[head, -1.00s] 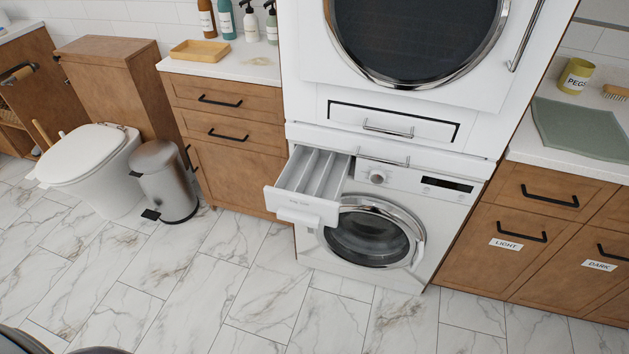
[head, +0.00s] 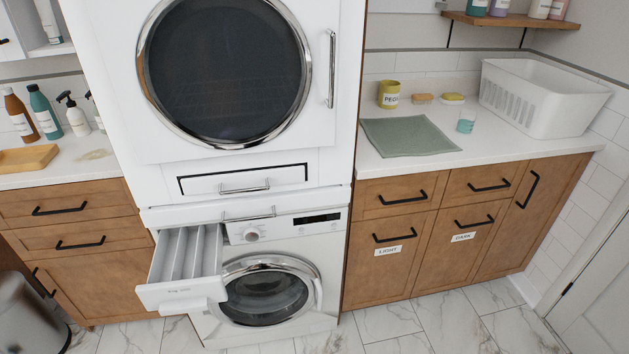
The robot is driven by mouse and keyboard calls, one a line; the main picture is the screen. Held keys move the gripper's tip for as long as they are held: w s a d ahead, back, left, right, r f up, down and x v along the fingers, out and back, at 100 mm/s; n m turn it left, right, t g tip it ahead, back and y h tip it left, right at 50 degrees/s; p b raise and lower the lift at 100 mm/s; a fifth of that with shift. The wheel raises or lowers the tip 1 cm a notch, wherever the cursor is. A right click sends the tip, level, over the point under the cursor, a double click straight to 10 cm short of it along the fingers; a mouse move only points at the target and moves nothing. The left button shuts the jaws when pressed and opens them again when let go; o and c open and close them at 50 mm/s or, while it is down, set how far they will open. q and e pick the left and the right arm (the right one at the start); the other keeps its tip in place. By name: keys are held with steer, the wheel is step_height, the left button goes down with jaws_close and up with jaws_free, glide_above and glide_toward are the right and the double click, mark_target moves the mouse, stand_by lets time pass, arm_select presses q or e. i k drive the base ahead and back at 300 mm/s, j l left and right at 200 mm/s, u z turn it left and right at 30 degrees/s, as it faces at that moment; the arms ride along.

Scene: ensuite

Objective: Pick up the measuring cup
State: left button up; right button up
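A small clear cup with blue-green in it, which looks like the measuring cup (head: 466,122), stands upright on the right-hand white counter (head: 480,148). It is just right of a green-grey mat (head: 409,136) and left of a white basket. Nothing covers it. Neither of my grippers shows in the head view, so whether they are open or shut is not seen.
The white laundry basket (head: 545,97) stands at the counter's right end. A yellow pegs tin (head: 388,95), a brush (head: 422,99) and a yellow sponge (head: 453,98) sit behind. The washer's detergent drawer (head: 183,262) sticks out. Floor (head: 395,325) before the right cabinets is clear.

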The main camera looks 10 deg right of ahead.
mark_target(467, 119)
steer(key=z, duration=1.25)
steer(key=i+l, duration=0.25)
steer(key=i+u, duration=0.05)
steer(key=i, duration=0.05)
